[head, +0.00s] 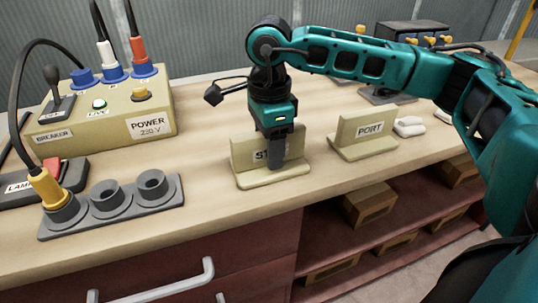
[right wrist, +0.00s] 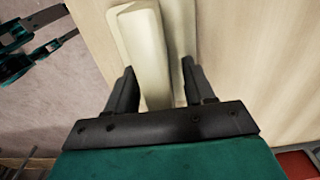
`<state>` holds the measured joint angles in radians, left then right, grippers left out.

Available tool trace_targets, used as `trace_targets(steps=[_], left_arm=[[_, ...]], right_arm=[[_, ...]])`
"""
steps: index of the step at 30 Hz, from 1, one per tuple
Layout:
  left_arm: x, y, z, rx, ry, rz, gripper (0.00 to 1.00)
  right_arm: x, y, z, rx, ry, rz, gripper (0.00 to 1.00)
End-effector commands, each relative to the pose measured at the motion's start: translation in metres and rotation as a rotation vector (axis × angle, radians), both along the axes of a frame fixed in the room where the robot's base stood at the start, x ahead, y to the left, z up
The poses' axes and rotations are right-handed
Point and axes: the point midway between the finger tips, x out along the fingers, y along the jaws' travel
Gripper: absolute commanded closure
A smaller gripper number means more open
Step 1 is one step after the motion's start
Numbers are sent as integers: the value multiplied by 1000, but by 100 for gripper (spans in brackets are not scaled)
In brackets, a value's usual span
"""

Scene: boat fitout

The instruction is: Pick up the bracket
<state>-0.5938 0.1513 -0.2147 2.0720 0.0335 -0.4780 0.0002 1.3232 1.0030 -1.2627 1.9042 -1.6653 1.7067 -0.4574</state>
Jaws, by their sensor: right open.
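A cream L-shaped bracket (head: 240,158) stands on the workbench, its label starting "ST" and the rest covered by my gripper. My right gripper (head: 283,158) points down over it, with fingers in front of its upright plate in the head view. In the right wrist view, the open right gripper (right wrist: 158,75) has a finger on each side of the bracket's plate (right wrist: 148,50). A gap shows on the right of the plate; contact on the left is unclear. A second cream bracket labelled "PORT" (head: 370,129) stands to the right.
A power box (head: 100,120) with plugs and a lever stands at the left. In front of it is a grey socket strip (head: 110,205) with a yellow plug. White pieces (head: 409,126) lie right of the PORT bracket. Shelves with boxes (head: 369,203) are below the bench.

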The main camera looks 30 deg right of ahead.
Motion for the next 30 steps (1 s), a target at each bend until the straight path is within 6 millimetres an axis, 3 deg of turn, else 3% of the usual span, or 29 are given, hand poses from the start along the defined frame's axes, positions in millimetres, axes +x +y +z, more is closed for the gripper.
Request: trace_targets(steps=[9,25,30], left_arm=[[-1,0,-2,0,3,-1,57],[-1,0,-3,1,3,0,57],[-1,0,-2,1,3,0,57]], right_arm=[[0,0,-7,1,0,0,47],[0,0,-6,1,0,1,98],[0,0,-6,2,-1,1,100]])
